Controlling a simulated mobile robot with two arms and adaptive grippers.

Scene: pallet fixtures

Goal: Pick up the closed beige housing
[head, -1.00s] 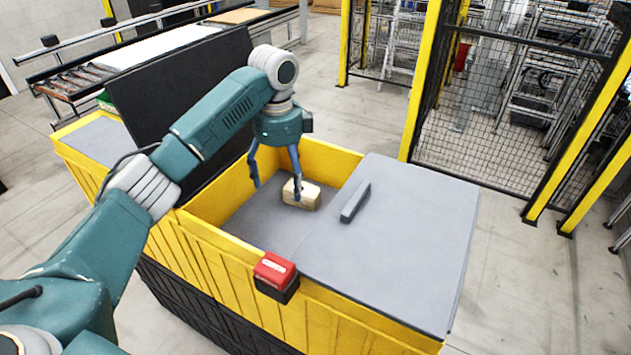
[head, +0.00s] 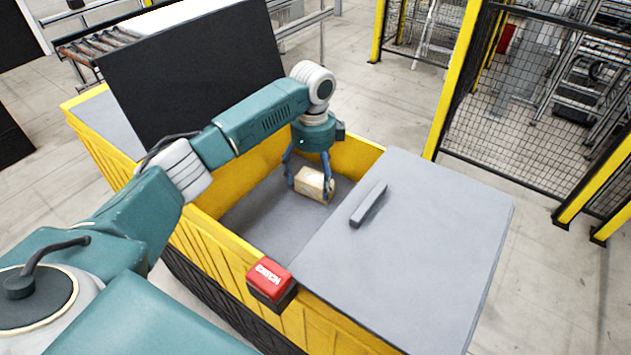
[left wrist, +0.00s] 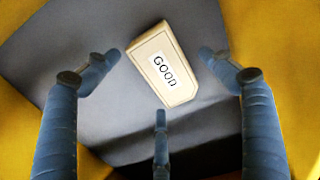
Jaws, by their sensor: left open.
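The closed beige housing (head: 312,184) lies on the grey floor of the yellow bin, near its back wall. In the left wrist view the housing (left wrist: 163,66) carries a white label reading "GOOD" and lies slightly tilted in the picture. My left gripper (head: 311,187) is over the housing inside the bin, its fingers spread. In the left wrist view two fingers are on either side and one is below, with gaps showing between the fingers and the housing. My right gripper is not in view.
The yellow bin (head: 219,248) has walls around the housing. A grey lid panel with a handle (head: 368,204) covers its right part. A black upright panel (head: 190,75) stands behind my left arm. A red and black box (head: 271,283) sits on the front rim.

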